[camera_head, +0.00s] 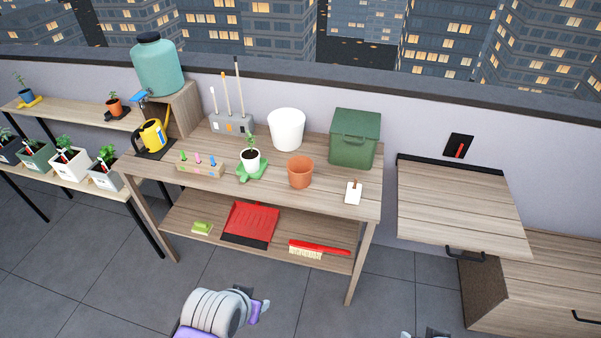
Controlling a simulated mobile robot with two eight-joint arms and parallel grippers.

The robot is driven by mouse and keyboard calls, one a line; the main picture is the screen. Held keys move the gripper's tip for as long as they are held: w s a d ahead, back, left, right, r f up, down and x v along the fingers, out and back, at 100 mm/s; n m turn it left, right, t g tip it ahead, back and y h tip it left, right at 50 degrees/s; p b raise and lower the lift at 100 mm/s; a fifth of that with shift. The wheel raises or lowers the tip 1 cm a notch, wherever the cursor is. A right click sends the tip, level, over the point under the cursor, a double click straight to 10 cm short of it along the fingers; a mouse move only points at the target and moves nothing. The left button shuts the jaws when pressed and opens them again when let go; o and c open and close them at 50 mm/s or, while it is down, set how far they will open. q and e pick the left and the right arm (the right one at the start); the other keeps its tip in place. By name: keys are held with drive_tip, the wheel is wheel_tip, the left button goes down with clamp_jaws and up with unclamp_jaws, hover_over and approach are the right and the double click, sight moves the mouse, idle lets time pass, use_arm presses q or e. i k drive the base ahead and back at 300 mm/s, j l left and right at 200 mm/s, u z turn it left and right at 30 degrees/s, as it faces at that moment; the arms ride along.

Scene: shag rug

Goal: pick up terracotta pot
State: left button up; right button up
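The terracotta pot (300,173) stands upright on the wooden workbench top (335,185), right of the middle, and looks empty. My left gripper (262,309) is low in the picture, in front of the bench and well apart from the pot. Its fingers are too small and turned away to tell open from shut. A small part of what seems to be my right gripper (432,334) shows at the bottom edge, also far from the pot. Most of it is cut off.
A potted plant on a green saucer (246,173), a white pot (286,130), a green bin (355,138) and a white tag (353,192) stand around the pot. A red dustpan (250,223) and brush (318,249) lie on the lower shelf. A fold-down shelf (460,210) is at right.

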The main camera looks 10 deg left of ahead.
sight(299, 168)
drive_tip(key=i, duration=0.4)
drive_tip(key=u, duration=1.65)
